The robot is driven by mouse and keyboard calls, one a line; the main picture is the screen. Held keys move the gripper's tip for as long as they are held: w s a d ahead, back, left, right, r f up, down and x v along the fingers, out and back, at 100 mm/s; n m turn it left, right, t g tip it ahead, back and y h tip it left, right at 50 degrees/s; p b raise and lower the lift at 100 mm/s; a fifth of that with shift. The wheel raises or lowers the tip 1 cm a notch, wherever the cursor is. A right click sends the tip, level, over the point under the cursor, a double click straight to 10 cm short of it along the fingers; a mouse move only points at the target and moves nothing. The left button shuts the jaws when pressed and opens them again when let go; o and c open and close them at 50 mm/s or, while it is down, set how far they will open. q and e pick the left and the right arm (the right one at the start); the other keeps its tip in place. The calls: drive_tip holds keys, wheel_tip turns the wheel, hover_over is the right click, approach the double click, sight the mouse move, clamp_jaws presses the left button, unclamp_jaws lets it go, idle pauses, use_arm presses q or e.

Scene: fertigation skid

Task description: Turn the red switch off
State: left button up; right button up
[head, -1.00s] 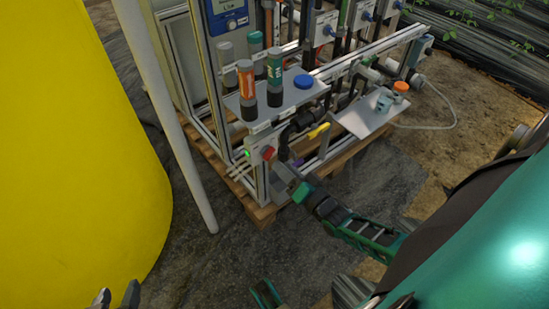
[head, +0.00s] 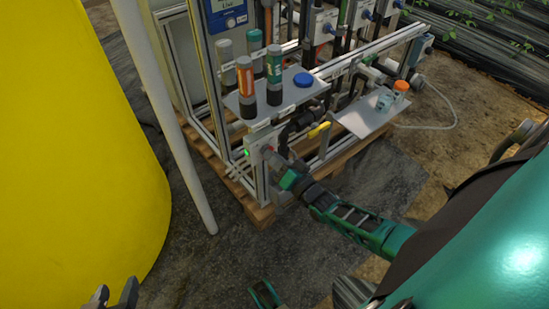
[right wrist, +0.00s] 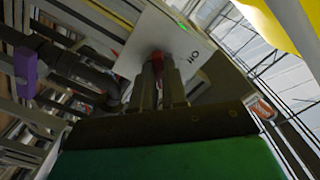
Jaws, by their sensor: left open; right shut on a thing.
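The red switch (right wrist: 156,54) sits on a pale switch box (right wrist: 185,45), which has dark marks beside it. In the head view the box (head: 257,143) is at the skid's near corner, with a lit green lamp (head: 247,153) on it. The switch is mostly hidden there by my right gripper (head: 271,157). In the right wrist view my right gripper (right wrist: 160,72) has its fingers shut on the red switch, so only part of the red shows. My left gripper (head: 113,296) is open and empty at the bottom left, away from the skid.
A shelf (head: 300,97) with several bottles stands above the box. A yellow-handled valve (head: 319,130) is close to the right of my right gripper. A large yellow tank (head: 75,140) and a white pole (head: 170,120) are at the left.

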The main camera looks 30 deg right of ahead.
clamp_jaws()
drive_tip(key=n, duration=1.7)
drive_tip(key=shift+n, duration=0.4)
idle(0.6)
drive_tip(key=o, duration=0.6)
unclamp_jaws()
drive_tip(key=shift+d, duration=0.1)
